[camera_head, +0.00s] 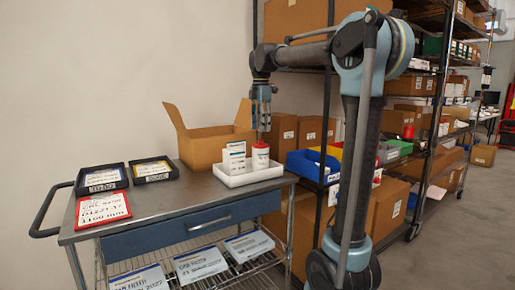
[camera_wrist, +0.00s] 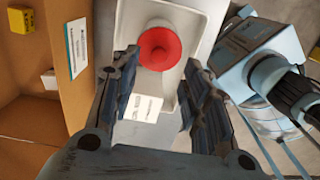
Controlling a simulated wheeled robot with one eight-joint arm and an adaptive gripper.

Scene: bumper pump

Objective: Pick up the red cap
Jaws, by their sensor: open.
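The red cap (camera_wrist: 161,48) shows from above in the wrist view, on top of a white bottle (camera_head: 260,157) that stands upright in a white tray (camera_head: 247,178) on the cart. My gripper (camera_wrist: 159,68) is open, with one finger on each side of the view and the cap beyond and between the fingertips. In the head view my gripper (camera_head: 262,128) points down just above the bottle, and the cap is mostly hidden there. I see nothing held between the fingers. A white box (camera_head: 236,157) stands next to the bottle in the tray.
An open cardboard box (camera_head: 205,148) stands close behind the tray. Two black trays (camera_head: 101,179) and a red-framed sign (camera_head: 102,209) lie on the cart's left. Shelves with boxes and a blue bin (camera_head: 313,164) stand to the right. The cart top's front middle is clear.

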